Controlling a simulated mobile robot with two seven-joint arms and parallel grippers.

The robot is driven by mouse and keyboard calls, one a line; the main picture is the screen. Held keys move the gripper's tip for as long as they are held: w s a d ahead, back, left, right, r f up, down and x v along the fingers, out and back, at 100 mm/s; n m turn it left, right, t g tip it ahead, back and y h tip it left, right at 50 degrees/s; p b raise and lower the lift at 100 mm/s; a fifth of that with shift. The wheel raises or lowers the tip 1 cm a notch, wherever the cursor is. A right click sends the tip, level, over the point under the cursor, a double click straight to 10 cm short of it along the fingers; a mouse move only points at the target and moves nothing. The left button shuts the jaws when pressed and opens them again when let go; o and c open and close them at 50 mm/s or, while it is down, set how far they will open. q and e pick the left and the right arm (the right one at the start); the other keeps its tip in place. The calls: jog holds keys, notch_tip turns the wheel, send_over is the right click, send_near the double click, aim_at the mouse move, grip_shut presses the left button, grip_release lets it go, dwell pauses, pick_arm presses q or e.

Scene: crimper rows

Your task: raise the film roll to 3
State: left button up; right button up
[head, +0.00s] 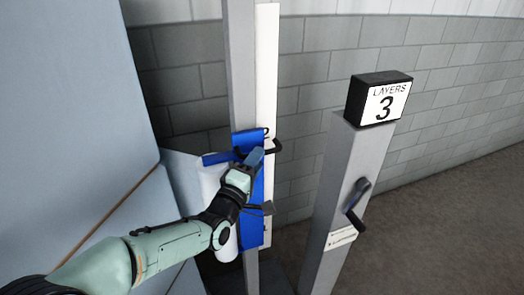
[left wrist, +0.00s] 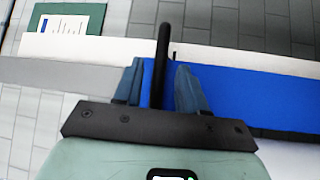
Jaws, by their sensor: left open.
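The white film roll (head: 210,184) stands upright at the left of a blue carriage (head: 251,232) on a grey mast (head: 242,60). My arm partly covers both. A white strip (head: 266,70) runs along the mast, with a dark mark like a 2 near the carriage top. A black handle (head: 276,147) sticks out of the carriage's upper part. My left gripper (head: 255,157) is at this handle. In the left wrist view, its blue fingers (left wrist: 158,85) are apart, with the black handle bar (left wrist: 163,50) between them. I cannot tell whether they touch it. My right gripper is not in view.
A grey post (head: 348,165) at the right carries a box (head: 382,101) reading "LAYERS 3" and a black crank (head: 356,204). A large pale blue block (head: 65,100) fills the left. Open floor (head: 450,220) lies at the right, before a grey brick wall (head: 330,65).

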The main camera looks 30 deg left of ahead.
pick_arm(q)
jog(key=shift+w+a+r, duration=0.1)
jog(key=shift+w+r, duration=0.05)
jog(key=shift+w, duration=0.8)
jog(key=shift+w+a+r, duration=0.1)
jog(key=shift+w, duration=0.8)
